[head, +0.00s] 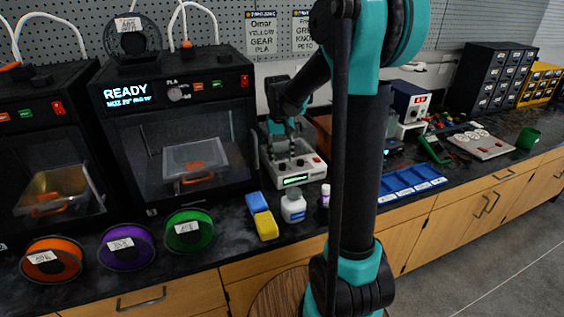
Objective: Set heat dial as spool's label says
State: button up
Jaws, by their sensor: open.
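The heat dial (174,93) is a small pale knob on the upper front of the middle printer (185,130), right of its lit READY display (128,95). "PLA" is printed above the dial; other marks and its exact pointing are too small to read. A dark spool (132,45) with a white label stands on top of this printer. Orange (50,262), purple (126,247) and green (189,231) spools with labels stand along the bench front. My gripper (291,130) is open, right of the printer and away from the dial.
A white device (295,167) stands below my gripper. A blue-and-yellow block (262,216) and a white bottle (293,205) stand in front of it. Another printer (45,150) is at left. Blue trays (410,184) and drawer cabinets (490,78) are at right.

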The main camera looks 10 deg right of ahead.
aim_at(282, 167)
jog(key=shift+f, duration=1.2)
jog(key=shift+c, duration=0.5)
grip_shut()
